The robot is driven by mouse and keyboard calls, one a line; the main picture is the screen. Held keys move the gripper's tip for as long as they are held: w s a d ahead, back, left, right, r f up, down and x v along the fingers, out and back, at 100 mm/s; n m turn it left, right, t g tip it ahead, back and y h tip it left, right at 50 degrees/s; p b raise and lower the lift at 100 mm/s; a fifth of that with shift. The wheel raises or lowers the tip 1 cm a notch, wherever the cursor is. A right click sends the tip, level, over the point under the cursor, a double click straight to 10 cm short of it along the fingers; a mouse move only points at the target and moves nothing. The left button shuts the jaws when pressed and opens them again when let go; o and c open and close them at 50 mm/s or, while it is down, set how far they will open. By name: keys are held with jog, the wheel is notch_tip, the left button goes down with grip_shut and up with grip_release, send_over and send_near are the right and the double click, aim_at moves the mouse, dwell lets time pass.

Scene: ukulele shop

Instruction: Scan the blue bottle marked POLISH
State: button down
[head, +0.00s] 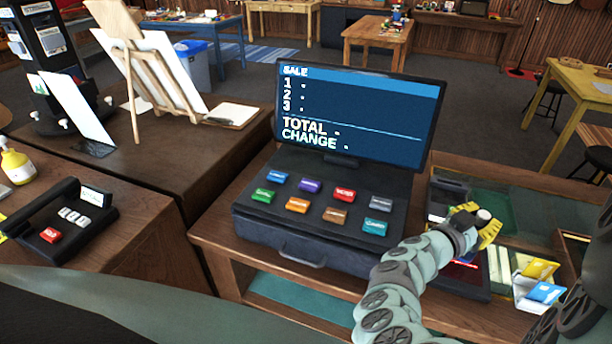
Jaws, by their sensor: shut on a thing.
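My gripper (484,226), with yellow fingers, is over the right side of the counter, right of the register. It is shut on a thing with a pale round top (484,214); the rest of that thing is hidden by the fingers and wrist. I cannot read a label or see its body colour, so I cannot tell whether it is the blue POLISH bottle. No other blue bottle shows. A thin red glow (466,262) shows on a dark surface just below my gripper. The register screen (357,115) reads SALE, with lines 1 to 3, TOTAL and CHANGE showing only dashes.
The register (315,205) has several coloured keys. A dark device (447,190) stands behind my gripper. A card holder (538,285) is at right.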

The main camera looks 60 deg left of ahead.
jog(key=shift+a, duration=0.1)
notch_tip(320, 180, up, 9)
jog(key=p, duration=0.8)
jog(key=shift+f, duration=0.1)
